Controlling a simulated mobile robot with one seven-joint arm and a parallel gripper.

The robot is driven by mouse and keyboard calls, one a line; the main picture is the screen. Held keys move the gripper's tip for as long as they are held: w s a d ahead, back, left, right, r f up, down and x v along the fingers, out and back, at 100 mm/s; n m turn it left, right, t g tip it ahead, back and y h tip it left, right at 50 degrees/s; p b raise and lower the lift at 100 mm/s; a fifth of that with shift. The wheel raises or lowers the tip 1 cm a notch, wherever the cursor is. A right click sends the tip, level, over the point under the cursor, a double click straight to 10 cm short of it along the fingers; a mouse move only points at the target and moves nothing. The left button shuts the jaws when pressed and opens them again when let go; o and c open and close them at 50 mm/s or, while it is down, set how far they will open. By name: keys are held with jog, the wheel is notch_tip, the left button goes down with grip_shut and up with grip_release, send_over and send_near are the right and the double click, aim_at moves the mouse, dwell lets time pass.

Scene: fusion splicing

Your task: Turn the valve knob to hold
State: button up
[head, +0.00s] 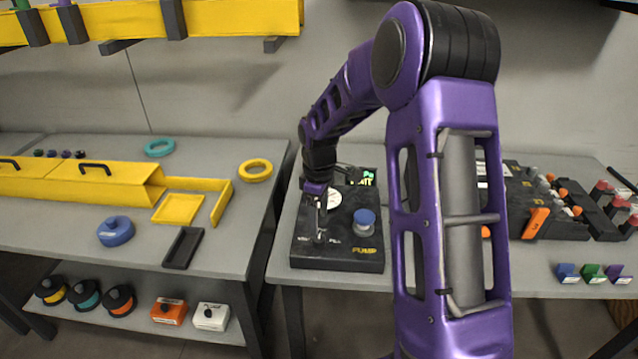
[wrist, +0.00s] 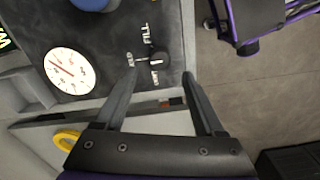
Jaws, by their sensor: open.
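The black pump box (head: 350,264) stands on the right-hand table. In the wrist view, the small dark valve knob (wrist: 155,62) with a white mark sits on its panel (wrist: 108,30). FILL, HOLD and VENT labels are printed around the knob. I cannot tell surely which label the mark faces. My gripper (wrist: 160,74) is open and empty, its fingertips apart on either side of the knob in that view; contact is not visible. In the head view my gripper (head: 320,236) is over the left part of the box, and the knob cannot be made out.
A round white gauge (wrist: 71,71) is beside the knob. A blue-topped cylinder (head: 364,222) stands on the box near my gripper. A yellow ring (head: 256,170) and a black tray (head: 183,248) lie on the left table. My arm hides part of the right table.

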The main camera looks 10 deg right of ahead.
aim_at(319, 237)
notch_tip(319, 237, up, 11)
jog(key=shift+r+p, duration=0.2)
jog(key=shift+p, duration=0.2)
